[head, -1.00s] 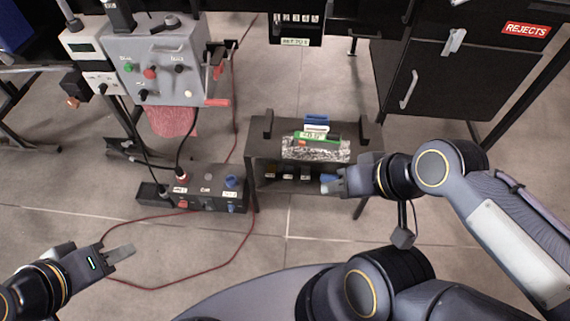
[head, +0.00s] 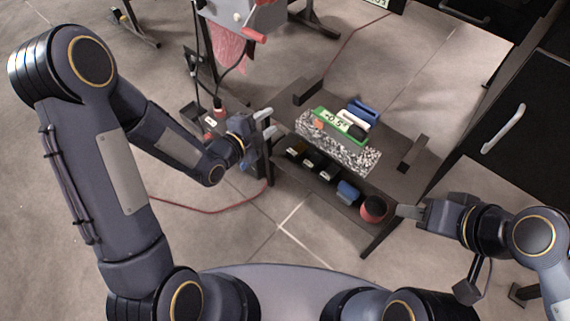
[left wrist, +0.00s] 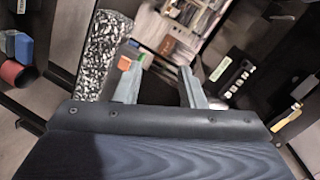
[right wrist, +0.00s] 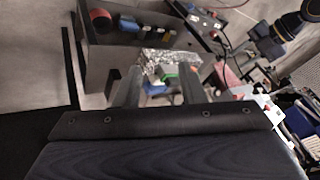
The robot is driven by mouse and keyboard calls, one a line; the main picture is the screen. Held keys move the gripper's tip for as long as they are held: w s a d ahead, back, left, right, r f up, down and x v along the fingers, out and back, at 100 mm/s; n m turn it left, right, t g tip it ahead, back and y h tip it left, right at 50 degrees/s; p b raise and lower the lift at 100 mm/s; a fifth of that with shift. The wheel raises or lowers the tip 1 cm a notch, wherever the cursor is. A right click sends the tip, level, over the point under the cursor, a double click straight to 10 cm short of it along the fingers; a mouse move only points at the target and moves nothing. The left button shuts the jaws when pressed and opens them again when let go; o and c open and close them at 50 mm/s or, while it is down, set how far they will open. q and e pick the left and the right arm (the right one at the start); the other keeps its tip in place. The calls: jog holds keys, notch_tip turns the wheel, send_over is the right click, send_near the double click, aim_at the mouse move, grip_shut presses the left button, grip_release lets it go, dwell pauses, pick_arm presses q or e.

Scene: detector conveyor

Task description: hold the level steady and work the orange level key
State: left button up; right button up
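The green level (head: 340,126) with a pale display lies on a speckled stone block (head: 350,153) on top of the dark bench. The orange key (head: 318,125) is at its left end and shows in the left wrist view (left wrist: 124,63). My left gripper (head: 268,123) is open and empty, left of the block and apart from the level. My right gripper (head: 408,211) is at the bench's right side, apart from the level. Its fingers stand open and empty in the right wrist view (right wrist: 158,84), with the green level (right wrist: 171,76) partly seen between them.
Blue and white pieces (head: 362,111) lie behind the level. The bench (head: 388,185) has an upright post at each end. Its lower shelf holds several small blocks and a red-ended cylinder (head: 373,208). A control box (head: 212,122) stands at left, a black cabinet (head: 520,145) at right.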

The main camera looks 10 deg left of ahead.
jog(key=shift+o, duration=0.6)
jog(key=f+b, duration=0.1)
jog(key=f, duration=0.2)
jog(key=f+b, duration=0.1)
jog(key=shift+d+f+b, duration=0.2)
jog(key=shift+d+b, duration=0.15)
jog(key=o, duration=0.3)
jog(key=m+g+h, duration=0.4)
jog(key=m+g, duration=0.2)
jog(key=m, duration=1.8)
send_over(355, 138)
jog(key=f, duration=0.2)
jog(key=d+f, duration=0.1)
jog(key=shift+w+f, duration=0.3)
jog(key=shift+w, duration=0.05)
jog(key=shift+w+a+f, duration=0.15)
jog(key=shift+w+a, duration=0.05)
jog(key=shift+a, duration=0.05)
jog(key=shift+a+f, duration=0.1)
jog(key=shift+f, duration=0.2)
pick_arm(q)
jog(key=s+d+f+m+t+h, duration=0.1)
jog(key=s+d+f+m+h, duration=0.1)
jog(key=f, duration=0.5)
jog(key=shift+s+d+f+m+h, duration=0.2)
jog(key=shift+d+m+h, duration=0.7)
jog(key=shift+d, duration=1)
pick_arm(e)
jog(key=shift+f, duration=3.6)
